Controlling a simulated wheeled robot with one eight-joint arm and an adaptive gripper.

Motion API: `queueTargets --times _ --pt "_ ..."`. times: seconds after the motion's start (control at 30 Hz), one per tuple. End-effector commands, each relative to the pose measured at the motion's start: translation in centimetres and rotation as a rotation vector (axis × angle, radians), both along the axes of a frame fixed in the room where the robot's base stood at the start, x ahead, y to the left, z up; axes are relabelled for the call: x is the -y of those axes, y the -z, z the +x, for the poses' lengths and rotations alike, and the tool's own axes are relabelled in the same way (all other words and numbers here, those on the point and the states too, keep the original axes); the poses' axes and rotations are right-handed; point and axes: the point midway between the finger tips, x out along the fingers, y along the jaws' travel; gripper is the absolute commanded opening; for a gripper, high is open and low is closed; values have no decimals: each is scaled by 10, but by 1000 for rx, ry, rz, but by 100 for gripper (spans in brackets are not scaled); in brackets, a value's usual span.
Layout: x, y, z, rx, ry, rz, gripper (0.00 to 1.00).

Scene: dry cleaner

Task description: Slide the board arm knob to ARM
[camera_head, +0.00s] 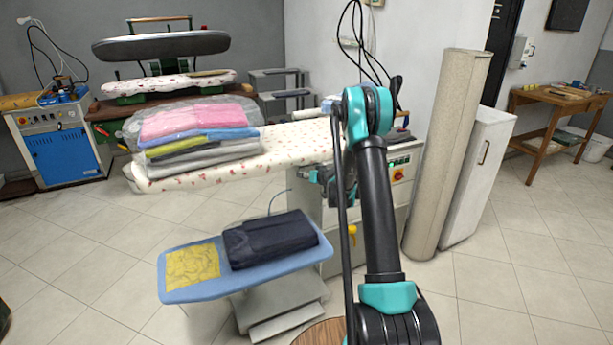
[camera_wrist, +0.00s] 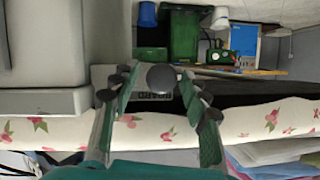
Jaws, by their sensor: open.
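A dark grey ball-shaped knob (camera_wrist: 161,77) shows in the wrist view, in front of a small plate (camera_wrist: 155,95) whose lettering I cannot read. My gripper (camera_wrist: 155,82) is open, with one finger to each side of the knob in the picture. Gaps show on both sides, and I cannot tell how far the knob is in depth. In the head view my own arm stands in front of the pressing machine (camera_head: 402,195), and I cannot make out the knob there. The floral-covered board (camera_head: 285,150) runs left from that machine.
Folded clothes in plastic (camera_head: 195,130) lie on the board's left end. A blue board (camera_head: 190,290) with a dark folded garment (camera_head: 270,238) stands below. A tall fabric roll (camera_head: 447,150) and a white cabinet (camera_head: 480,180) stand close on the right. Floor is open at front right.

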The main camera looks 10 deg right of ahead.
Motion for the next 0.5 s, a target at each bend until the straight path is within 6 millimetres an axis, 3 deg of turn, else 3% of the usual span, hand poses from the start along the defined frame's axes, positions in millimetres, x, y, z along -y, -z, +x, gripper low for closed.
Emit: queueTargets --times 0.07,0.4,0.5 --pt "0 0 0 0 0 0 44" --pt "0 0 0 0 0 0 2" --pt "0 0 0 0 0 0 0"
